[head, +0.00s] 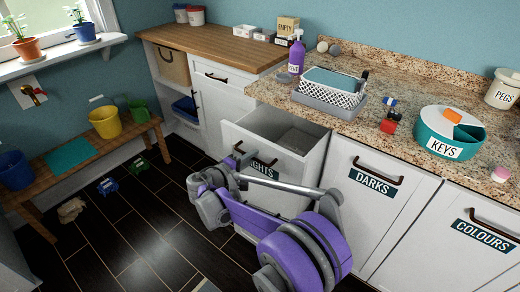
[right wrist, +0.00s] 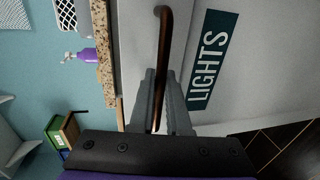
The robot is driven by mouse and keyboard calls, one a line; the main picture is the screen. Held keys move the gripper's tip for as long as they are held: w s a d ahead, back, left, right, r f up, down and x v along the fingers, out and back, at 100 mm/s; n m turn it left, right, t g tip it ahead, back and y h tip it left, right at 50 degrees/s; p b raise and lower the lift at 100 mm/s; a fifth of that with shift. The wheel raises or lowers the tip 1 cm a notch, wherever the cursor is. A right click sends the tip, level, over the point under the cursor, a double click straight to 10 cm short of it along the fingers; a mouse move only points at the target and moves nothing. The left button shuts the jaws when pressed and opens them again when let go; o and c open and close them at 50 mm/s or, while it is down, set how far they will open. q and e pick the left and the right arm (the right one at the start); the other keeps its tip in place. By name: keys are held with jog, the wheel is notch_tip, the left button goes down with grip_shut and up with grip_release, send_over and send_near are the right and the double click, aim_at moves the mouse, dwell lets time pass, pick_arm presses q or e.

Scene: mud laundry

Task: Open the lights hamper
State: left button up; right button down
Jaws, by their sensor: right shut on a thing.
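The lights hamper (head: 284,164) is a white pull-out front below the granite counter, and it stands open with its hollow inside showing. Its teal label reads LIGHTS in the right wrist view (right wrist: 208,62); my arm partly covers the label in the head view. My right gripper (head: 237,160) is at the hamper's front. In the right wrist view its two grey fingers (right wrist: 162,98) are closed around the dark bronze handle (right wrist: 163,45). My left gripper is not in view.
The darks hamper (head: 362,205) and colours hamper (head: 478,251) are shut to the right. A wooden bench (head: 88,158) with buckets stands left. Dark floor lies between.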

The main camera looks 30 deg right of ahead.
jog(key=f+v, duration=0.2)
jog(key=v, duration=0.8)
jog(key=f+p+v, duration=0.1)
jog(key=f+v, duration=0.1)
jog(key=v, duration=0.8)
jog(key=shift+s+a, duration=0.45)
jog(key=shift+a, duration=0.3)
jog(key=shift+f, duration=0.15)
jog(key=c, duration=0.9)
grip_release()
jog(key=p+v, duration=0.1)
jog(key=v, duration=0.9)
jog(key=shift+s+a+p, duration=0.2)
jog(key=shift+a+p, duration=0.15)
jog(key=shift+p, duration=0.05)
